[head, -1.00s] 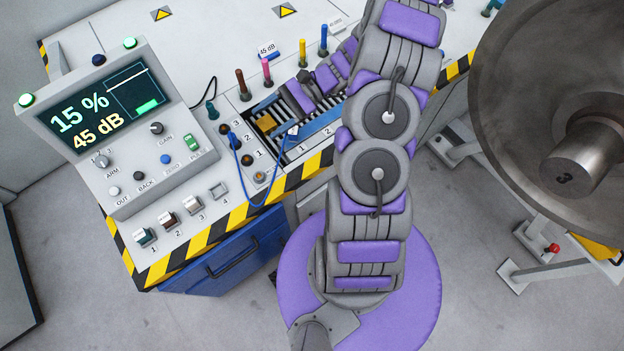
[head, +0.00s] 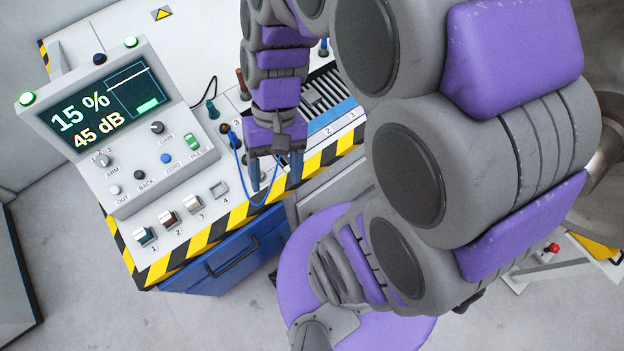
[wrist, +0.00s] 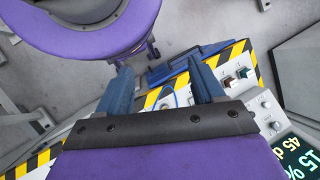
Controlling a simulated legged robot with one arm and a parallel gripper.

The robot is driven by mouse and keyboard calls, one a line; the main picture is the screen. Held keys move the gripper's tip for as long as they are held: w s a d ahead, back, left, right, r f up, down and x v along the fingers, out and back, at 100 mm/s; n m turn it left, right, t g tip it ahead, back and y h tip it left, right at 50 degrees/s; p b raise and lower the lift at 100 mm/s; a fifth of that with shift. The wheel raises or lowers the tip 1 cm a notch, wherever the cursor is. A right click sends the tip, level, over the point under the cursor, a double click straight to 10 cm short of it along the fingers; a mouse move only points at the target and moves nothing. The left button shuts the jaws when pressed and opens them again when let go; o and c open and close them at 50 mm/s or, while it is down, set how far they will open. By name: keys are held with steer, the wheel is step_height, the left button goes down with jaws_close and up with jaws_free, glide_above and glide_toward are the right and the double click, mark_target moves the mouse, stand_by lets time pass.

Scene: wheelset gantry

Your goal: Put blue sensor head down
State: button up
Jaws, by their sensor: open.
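My gripper (head: 275,180) is open above the front edge of the bench, its blue fingers pointing down beside the blue cable (head: 239,160). In the wrist view my gripper (wrist: 160,70) has its two blue fingers spread wide, with no object clearly held between them. The striped bench edge and a loop of the cable (wrist: 166,99) show beyond the gap. I cannot make out the blue sensor head for sure; my gripper and arm cover part of the bench. A slotted rack (head: 326,92) with a blue strip (head: 341,113) lies right of my gripper.
A control console (head: 110,110) with a lit screen stands left of my gripper. Switches (head: 170,220) line the bench front, above a blue drawer (head: 225,262). A brown peg (head: 242,84) stands behind. A large metal wheel (head: 603,140) is at the right, mostly hidden.

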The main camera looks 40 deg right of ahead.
steer(key=s+d+r+n+t+h, duration=0.1)
steer(key=s+d+n+t+h, duration=0.1)
steer(key=s, duration=0.4)
steer(key=shift+s+d+r+n+h, duration=0.3)
steer(key=shift+d+r+n+h, duration=0.1)
steer(key=shift+d+h, duration=0.45)
stand_by(2.0)
